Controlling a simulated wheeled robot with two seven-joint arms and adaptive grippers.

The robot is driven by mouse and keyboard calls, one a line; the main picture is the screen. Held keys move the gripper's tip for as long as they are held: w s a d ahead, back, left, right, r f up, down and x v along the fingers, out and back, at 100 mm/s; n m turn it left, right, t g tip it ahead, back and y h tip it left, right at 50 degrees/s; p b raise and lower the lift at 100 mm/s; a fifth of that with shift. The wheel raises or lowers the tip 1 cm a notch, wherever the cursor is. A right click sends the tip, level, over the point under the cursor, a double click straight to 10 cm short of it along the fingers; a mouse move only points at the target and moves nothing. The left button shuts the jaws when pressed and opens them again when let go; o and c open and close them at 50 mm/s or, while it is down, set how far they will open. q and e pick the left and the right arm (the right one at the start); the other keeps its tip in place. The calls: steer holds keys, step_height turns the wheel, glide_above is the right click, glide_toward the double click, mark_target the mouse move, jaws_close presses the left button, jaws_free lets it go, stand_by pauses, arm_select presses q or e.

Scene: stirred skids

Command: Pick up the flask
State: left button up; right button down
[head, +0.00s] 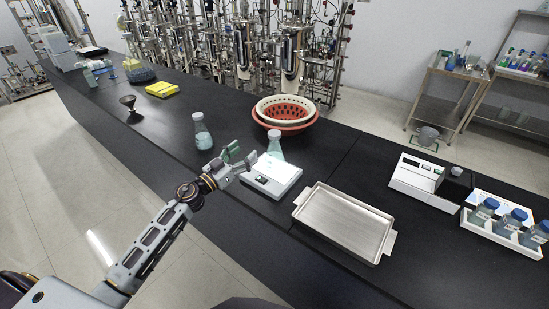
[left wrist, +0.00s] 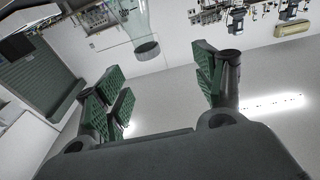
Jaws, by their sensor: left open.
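A conical clear flask (head: 275,144) with pale green-blue contents stands upright on a white box-shaped device (head: 271,175). A second conical flask (head: 202,134) with pale blue liquid stands on the black bench, to its left. My left gripper (head: 242,157) is open and empty, just in front and left of the flask on the device, with a finger close beside it in the picture. The left wrist view shows its spread green-padded fingers (left wrist: 160,85) and a glass flask (left wrist: 144,30) beyond them at the top, cut off by the frame; which flask I cannot tell. My right gripper is not in view.
A metal tray (head: 343,222) lies to the right on the black bench. Nested perforated bowls (head: 285,115) stand behind the device. Another white instrument (head: 428,180) and a rack of blue-capped bottles (head: 507,222) stand further right. A funnel (head: 129,103) stands at left.

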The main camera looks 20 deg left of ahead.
mark_target(270, 143)
arm_select(q)
steer(key=shift+d+f+m+g+h, duration=0.2)
steer(key=shift+f+m+g+h, duration=0.15)
steer(key=shift+m+g+h, duration=0.25)
steer(key=shift+d+f+m+g+h, duration=0.15)
steer(key=shift+f+m+g+h, duration=0.2)
steer(key=shift+g+h, duration=0.35)
steer(key=shift+w+r, duration=0.1)
steer(key=shift+x, duration=4.3)
steer(key=shift+w, duration=0.1)
steer(key=shift+x, duration=2.5)
steer(key=shift+a, duration=0.15)
